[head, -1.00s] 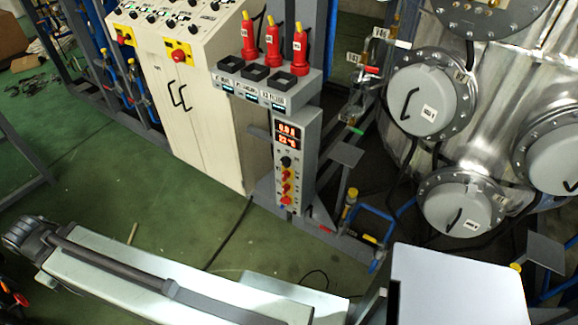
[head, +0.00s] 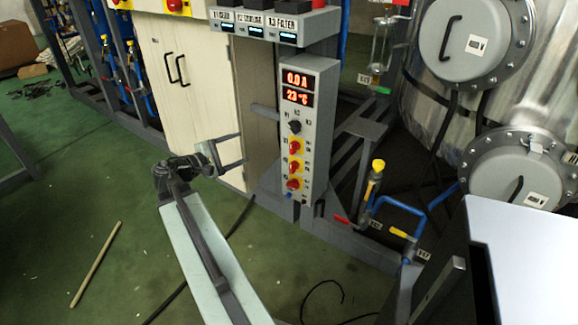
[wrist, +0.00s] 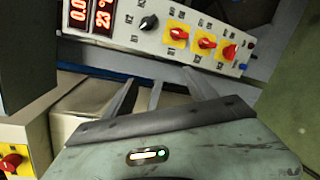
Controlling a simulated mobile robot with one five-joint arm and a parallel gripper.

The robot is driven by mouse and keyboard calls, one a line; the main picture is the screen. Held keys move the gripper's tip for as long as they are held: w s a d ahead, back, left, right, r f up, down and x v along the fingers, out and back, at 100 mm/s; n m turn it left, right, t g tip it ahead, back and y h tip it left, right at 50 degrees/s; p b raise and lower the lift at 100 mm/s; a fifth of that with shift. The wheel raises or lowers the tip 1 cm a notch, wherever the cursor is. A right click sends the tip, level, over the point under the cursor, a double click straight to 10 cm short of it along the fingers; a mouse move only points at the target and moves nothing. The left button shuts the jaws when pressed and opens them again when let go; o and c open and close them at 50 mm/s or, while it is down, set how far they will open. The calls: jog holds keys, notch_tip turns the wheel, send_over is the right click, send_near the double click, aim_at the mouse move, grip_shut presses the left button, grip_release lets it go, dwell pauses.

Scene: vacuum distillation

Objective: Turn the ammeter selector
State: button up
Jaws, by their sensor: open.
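The ammeter selector is a black rotary knob (head: 295,127) on the front of a tall grey panel (head: 318,130), just below two red displays reading 0.0 A and 23 °C. The knob also shows in the wrist view (wrist: 148,23), near the top centre. Three red selectors on yellow plates sit in a column below it. My gripper (head: 243,148) is open and empty, left of the panel and apart from it. In the wrist view my gripper's fingers (wrist: 165,90) point toward the panel, with the knob beyond them.
A cream cabinet (head: 190,85) with black handles stands left behind my gripper. Blue pipes (head: 400,210) and a yellow-capped valve (head: 377,168) stand right of the panel, before a steel vessel (head: 430,110). A wooden stick (head: 95,265) lies on the open green floor.

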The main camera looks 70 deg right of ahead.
aim_at(295, 127)
jog(key=s+d+r+n+g+h+b, duration=0.1)
jog(key=s+d+n+g+h+b, duration=0.1)
jog(key=s+d, duration=1.1)
jog(key=g+h+b, duration=0.1)
jog(key=g+b, duration=0.1)
jog(key=b, duration=0.1)
jog(key=shift+r+h, duration=0.3)
jog(key=shift+r, duration=0.1)
jog(key=shift+d, duration=0.1)
jog(key=shift+c, duration=0.3)
